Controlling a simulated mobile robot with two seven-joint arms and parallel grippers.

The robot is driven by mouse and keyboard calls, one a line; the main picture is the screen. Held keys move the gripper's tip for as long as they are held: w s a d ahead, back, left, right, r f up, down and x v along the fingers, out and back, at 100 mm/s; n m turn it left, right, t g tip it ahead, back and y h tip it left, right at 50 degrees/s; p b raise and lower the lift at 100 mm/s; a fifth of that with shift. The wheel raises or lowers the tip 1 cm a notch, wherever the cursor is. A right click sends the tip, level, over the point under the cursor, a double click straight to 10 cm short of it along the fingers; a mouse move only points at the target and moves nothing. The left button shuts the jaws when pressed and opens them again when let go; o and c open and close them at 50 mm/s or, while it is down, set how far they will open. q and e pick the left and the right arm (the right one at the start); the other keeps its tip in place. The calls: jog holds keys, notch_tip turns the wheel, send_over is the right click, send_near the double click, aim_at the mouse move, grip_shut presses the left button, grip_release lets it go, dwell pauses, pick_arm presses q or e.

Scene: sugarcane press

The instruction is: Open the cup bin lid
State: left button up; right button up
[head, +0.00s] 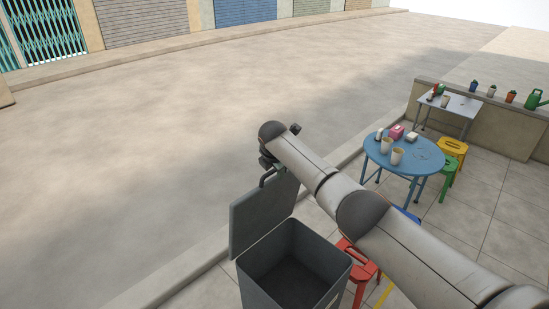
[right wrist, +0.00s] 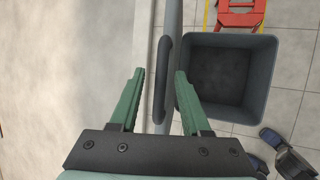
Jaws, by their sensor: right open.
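The cup bin (head: 292,270) is a dark grey open-topped box on the pavement, and its inside looks empty. Its flat grey lid (head: 262,215) stands raised, roughly upright, along the bin's left side. In the right wrist view the bin (right wrist: 227,75) is right of the lid (right wrist: 172,30), which shows edge-on. The dark bar handle (right wrist: 161,80) is on the lid's outer side. My right gripper (right wrist: 160,74) has its two green fingers apart, with the handle and the lid edge between them. In the head view my right gripper (head: 268,163) is at the lid's top, partly hidden by my arm.
A red stool (head: 362,268) stands close to the bin's right side. A blue round table (head: 404,155) with cups, yellow and green stools and a white table (head: 448,102) are farther right. The pavement and road left of the lid are clear.

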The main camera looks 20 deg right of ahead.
jog(key=shift+s+r, duration=0.25)
jog(key=shift+r, duration=0.25)
jog(key=p+v, duration=0.1)
jog(key=v, duration=0.9)
jog(key=shift+s+a+r, duration=0.15)
jog(key=shift+s, duration=0.05)
jog(key=s+a+f+m+y, duration=0.1)
jog(key=s+a+f+m, duration=0.2)
jog(key=s+f, duration=0.35)
jog(key=s+a+f+m+t+y, duration=0.1)
jog(key=s+a+f+m+y, duration=0.15)
jog(key=f, duration=0.75)
jog(key=s+a+f+m+y, duration=0.1)
jog(key=s+a+f+m, duration=0.1)
jog(key=s+a+f, duration=0.45)
jog(key=s+d+f+m+t, duration=0.1)
jog(key=s+f+m, duration=0.2)
jog(key=s+m, duration=0.3)
jog(key=s+d+f+m+t, duration=0.1)
jog(key=s+m, duration=0.5)
jog(key=s, duration=0.9)
notch_tip(320, 180, down, 2)
jog(key=shift+d+f+t+p, duration=0.15)
jog(key=shift+d+t+p, duration=0.3)
jog(key=shift+d, duration=0.25)
